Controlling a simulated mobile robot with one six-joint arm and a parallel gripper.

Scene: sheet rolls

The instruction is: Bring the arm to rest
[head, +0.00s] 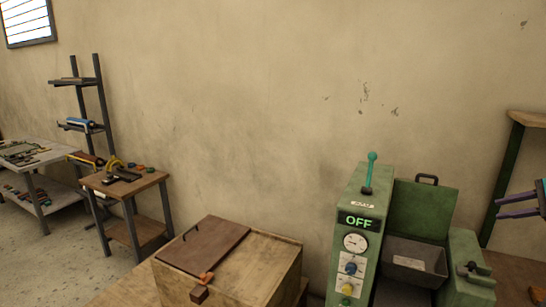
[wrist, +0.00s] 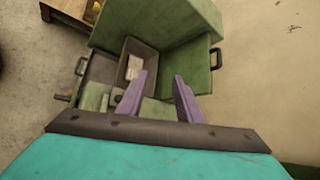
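My gripper (wrist: 161,88) shows two purple fingers in the wrist view, apart with nothing held between them. In the head view my gripper (head: 517,206) reaches in from the right edge, to the right of the green machine (head: 345,235) and raised. The rest of my arm is out of the head view. In the wrist view the green machine (wrist: 160,25) lies beyond the fingertips, and I see no contact.
The machine has an OFF display (head: 358,222), a teal-knobbed lever (head: 371,172) and a grey bin (head: 414,258). A wooden box (head: 260,270) with a brown lid stands to its left. A small tool table (head: 125,186) and a rack (head: 90,95) stand farther left.

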